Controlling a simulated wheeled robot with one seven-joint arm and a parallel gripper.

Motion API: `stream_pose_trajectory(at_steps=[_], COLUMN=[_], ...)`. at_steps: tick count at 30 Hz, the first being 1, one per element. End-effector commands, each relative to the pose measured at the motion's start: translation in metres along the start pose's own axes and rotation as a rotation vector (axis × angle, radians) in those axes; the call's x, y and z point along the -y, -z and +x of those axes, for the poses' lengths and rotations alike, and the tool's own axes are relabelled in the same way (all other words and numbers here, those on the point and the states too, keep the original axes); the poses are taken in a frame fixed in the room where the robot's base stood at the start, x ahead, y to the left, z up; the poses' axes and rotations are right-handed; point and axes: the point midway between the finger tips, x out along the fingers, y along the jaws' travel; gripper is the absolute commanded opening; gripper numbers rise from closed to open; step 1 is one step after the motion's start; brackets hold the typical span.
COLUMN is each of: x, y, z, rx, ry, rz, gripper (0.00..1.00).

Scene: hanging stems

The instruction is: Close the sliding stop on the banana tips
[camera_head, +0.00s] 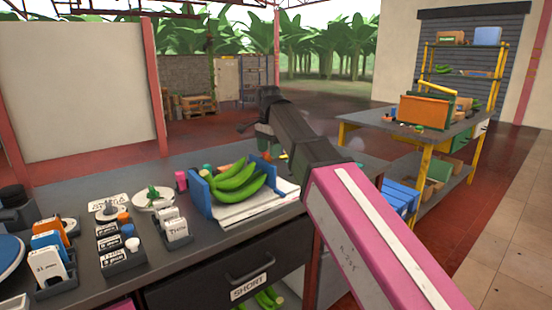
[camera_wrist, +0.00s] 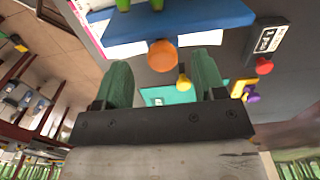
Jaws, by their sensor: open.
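A bunch of green bananas (camera_head: 238,180) lies in a blue holder (camera_head: 200,196) on the grey bench. In the wrist view, a blue plate (camera_wrist: 205,22) with an orange round knob (camera_wrist: 162,55) crosses the top, and it looks like the sliding stop. Green banana tips (camera_wrist: 124,5) show just above it. My gripper (camera_wrist: 163,70) is open, with its two green fingers either side of the knob in the picture. I cannot tell how far the knob is from the fingers. In the head view my arm hides part of the area right of the holder.
Small labelled holders (camera_head: 120,250) and a white plate (camera_head: 153,198) stand left of the bananas. A drawer marked SHORT (camera_head: 248,284) is below. A red knob (camera_wrist: 264,66) shows in the wrist view.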

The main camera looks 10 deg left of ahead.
Motion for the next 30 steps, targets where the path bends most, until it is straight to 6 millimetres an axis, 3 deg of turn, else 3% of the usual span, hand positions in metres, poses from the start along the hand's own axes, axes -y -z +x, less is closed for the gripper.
stream_pose_trajectory(at_steps=[18,30], x=[0.003,0.002], y=[0.002,0.001], z=[-0.044,-0.045], rx=[-0.001,-0.001], ry=[0.0,0.0], rz=[0.0,0.0], gripper=[0.64,0.64])
